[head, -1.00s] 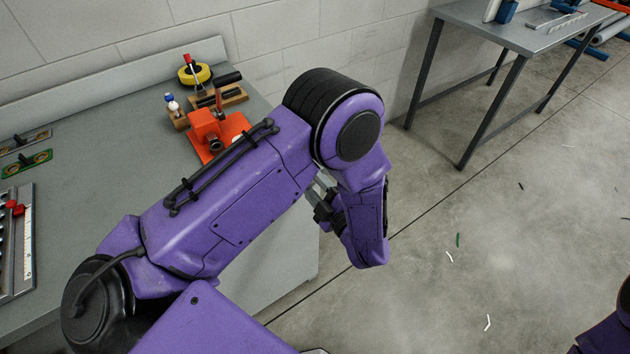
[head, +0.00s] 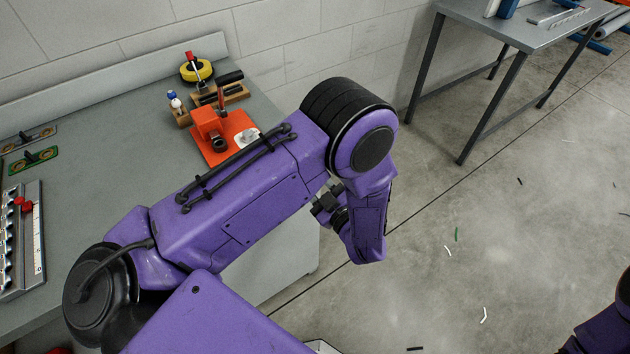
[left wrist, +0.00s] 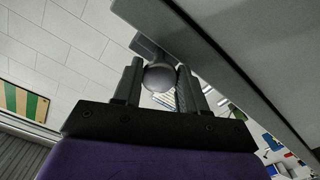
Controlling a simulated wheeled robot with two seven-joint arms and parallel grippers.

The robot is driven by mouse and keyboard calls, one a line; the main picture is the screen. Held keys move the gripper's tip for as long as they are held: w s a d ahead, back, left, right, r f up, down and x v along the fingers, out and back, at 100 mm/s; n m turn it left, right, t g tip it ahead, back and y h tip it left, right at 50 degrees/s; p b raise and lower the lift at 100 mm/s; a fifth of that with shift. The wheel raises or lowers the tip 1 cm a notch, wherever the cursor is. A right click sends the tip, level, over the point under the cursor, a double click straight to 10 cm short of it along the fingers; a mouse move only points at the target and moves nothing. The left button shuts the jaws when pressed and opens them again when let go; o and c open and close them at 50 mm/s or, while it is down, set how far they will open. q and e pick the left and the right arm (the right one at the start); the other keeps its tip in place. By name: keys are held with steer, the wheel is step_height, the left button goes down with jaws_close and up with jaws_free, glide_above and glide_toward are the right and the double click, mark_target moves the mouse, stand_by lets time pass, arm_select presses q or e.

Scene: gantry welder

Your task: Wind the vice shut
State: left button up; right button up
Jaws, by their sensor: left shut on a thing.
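In the left wrist view, a smooth grey ball knob (left wrist: 160,77) sits between the two dark fingers of my left gripper (left wrist: 158,72), which is shut on it. A short grey bar (left wrist: 146,46) shows just behind the knob, beside a large grey panel edge. In the head view, my left gripper (head: 325,203) is partly visible beyond the bench's right end, below my bent purple arm. My arm hides most of the knob's surroundings, and I cannot make out the vice's jaws. My right gripper is out of view.
On the grey bench (head: 110,130) stand an orange block on a plate (head: 208,123), a yellow roll (head: 197,70) and wooden holders. A rack (head: 22,235) is at left. A second table (head: 500,28) stands at upper right. The floor between is open, with small scraps.

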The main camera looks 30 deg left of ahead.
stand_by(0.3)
arm_select(q)
steer(key=o, duration=1.1)
steer(key=shift+c, duration=0.2)
steer(key=b+v, duration=0.2)
steer(key=v, duration=0.8)
steer(key=shift+d, duration=0.25)
steer(key=shift+s, duration=0.1)
